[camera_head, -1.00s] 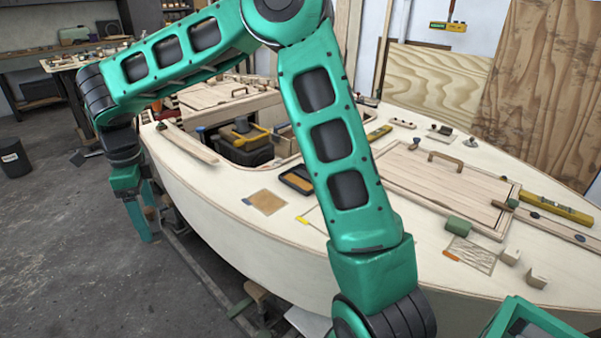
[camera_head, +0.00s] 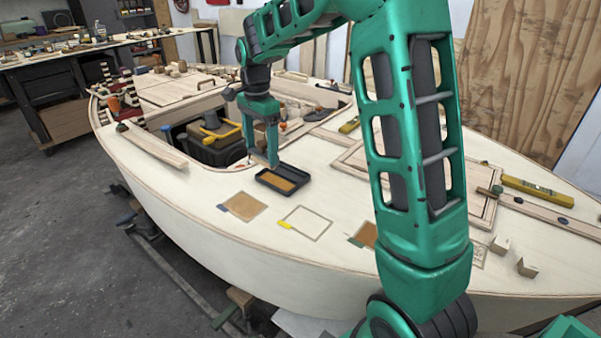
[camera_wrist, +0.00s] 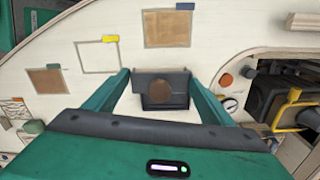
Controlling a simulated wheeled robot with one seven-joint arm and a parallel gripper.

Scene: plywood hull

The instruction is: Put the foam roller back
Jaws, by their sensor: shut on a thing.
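My gripper (camera_head: 262,158) reaches down over the deck, its fingertips at the far left edge of a black tray (camera_head: 298,173) with a brown inside. In the wrist view my gripper (camera_wrist: 160,75) has its two green fingers on either side of the dark tray (camera_wrist: 145,95), which shows between and beyond them.
A brown patch with a blue tag (camera_head: 244,206) and an empty outline with a yellow tag (camera_head: 306,223) lie in front of the tray. A dark case with a yellow handle (camera_head: 212,138) stands in the hull opening behind left. My arm covers part of the right deck.

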